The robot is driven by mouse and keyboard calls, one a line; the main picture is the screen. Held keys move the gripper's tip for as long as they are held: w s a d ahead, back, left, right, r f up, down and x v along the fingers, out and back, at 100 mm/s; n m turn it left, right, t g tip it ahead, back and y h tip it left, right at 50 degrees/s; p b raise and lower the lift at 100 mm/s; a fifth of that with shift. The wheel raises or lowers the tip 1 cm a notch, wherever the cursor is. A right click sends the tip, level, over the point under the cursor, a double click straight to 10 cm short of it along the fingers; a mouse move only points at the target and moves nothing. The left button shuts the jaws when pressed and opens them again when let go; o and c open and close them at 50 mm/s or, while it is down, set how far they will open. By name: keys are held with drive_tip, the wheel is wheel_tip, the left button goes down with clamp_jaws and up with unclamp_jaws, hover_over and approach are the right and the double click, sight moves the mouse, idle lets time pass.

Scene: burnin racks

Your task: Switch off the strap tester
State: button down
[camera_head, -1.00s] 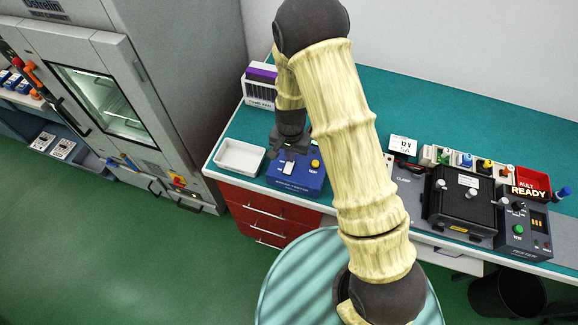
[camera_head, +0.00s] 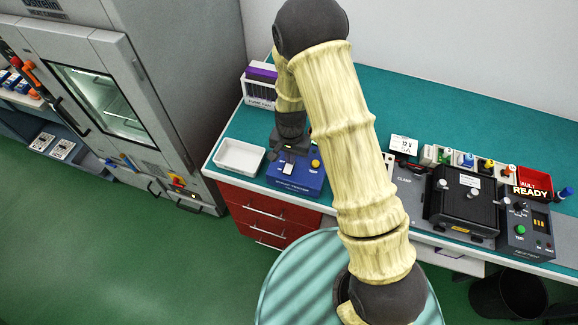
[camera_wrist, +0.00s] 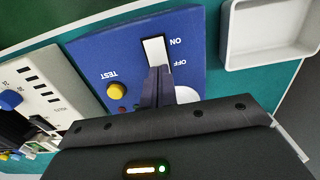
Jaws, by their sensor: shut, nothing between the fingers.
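The strap tester (camera_head: 310,180) is a blue box on the left part of the teal bench. In the wrist view, its blue top (camera_wrist: 110,58) carries a white rocker switch (camera_wrist: 155,50), a yellow TEST button (camera_wrist: 115,90) and a small dark red lamp (camera_wrist: 122,109). ON is printed by the switch's far end and OFF by its near end. My gripper (camera_wrist: 157,72) is shut and empty, its fingertips over the OFF end; I cannot tell whether they touch it. A white round part beside the fingers is partly hidden. My gripper (camera_head: 287,154) also shows above the tester in the head view.
An empty white tray (camera_head: 222,167) stands left of the tester. A rack with purple items (camera_head: 258,92) is behind. A grey oven (camera_head: 180,70) is left.

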drive_tip(key=shift+f, duration=0.2)
drive_tip(key=shift+r+p, duration=2.6)
drive_tip(key=shift+r, duration=1)
drive_tip(key=s+d+r+n+t+b, duration=0.2)
drive_tip(key=s+d+r+n+b, duration=0.2)
drive_tip(key=s+d+r, duration=0.8)
drive_tip(key=shift+s+d+r+t+b, duration=0.3)
drive_tip(key=shift+d+r+b, duration=0.5)
drive_tip(key=shift+r+b, duration=0.15)
